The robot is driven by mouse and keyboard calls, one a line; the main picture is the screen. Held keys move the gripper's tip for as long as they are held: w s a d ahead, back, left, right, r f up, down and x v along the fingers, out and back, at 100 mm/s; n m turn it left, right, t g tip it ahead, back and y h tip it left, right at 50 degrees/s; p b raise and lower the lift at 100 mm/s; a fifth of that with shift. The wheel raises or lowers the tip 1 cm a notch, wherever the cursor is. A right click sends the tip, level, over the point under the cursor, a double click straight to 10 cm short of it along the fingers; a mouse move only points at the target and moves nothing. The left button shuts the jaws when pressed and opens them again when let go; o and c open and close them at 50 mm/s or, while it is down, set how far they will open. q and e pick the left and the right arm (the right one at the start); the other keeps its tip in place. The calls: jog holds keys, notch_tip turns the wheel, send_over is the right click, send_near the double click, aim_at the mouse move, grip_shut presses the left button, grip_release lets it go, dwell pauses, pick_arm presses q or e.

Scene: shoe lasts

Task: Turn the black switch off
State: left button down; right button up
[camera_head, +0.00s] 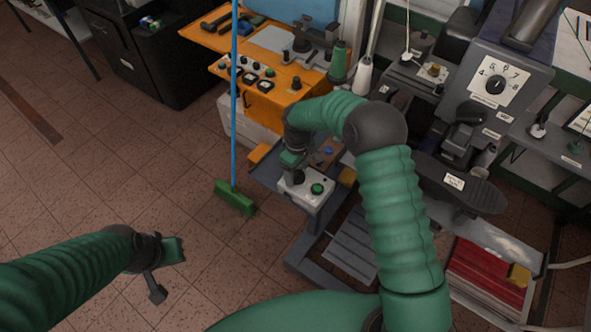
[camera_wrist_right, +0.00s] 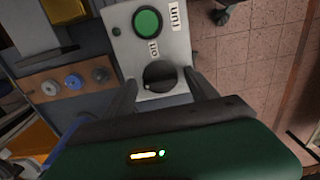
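The black switch (camera_wrist_right: 160,76) is a round knob on a pale control box (camera_wrist_right: 187,58), beside a label I cannot read surely. A green button (camera_wrist_right: 147,22) sits on the same box. In the head view the box (camera_head: 311,197) stands at the machine's front, with the black switch (camera_head: 298,177) partly hidden by my right gripper. My right gripper (camera_wrist_right: 160,90) is open; its two dark fingers are apart on either side of the switch, with no clear contact. My left gripper (camera_head: 170,271) is open and empty above the floor at lower left.
Small grey and blue knobs (camera_wrist_right: 73,82) sit on a brown panel left of the box. A blue-handled green broom (camera_head: 234,198) stands left of my right arm. An orange workbench (camera_head: 268,99) is behind. The tiled floor at left is clear.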

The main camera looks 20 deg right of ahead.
aim_at(298, 173)
jog(key=shift+w+r, duration=0.1)
jog(key=shift+w, duration=0.05)
notch_tip(298, 173, up, 16)
jog(key=b, duration=0.2)
jog(key=shift+r, duration=0.25)
jog(key=shift+d, duration=0.1)
jog(key=s+d+f+m+t, duration=0.1)
jog(key=s+f+m, duration=0.2)
jog(key=s, duration=0.8)
jog(key=s+d+f+m+t, duration=0.1)
jog(key=s+f+m, duration=0.3)
jog(key=s, duration=0.7)
jog(key=shift+s+d+m+t+b, duration=0.2)
jog(key=shift+d+m+t+b, duration=0.1)
jog(key=shift+d+m+b, duration=0.15)
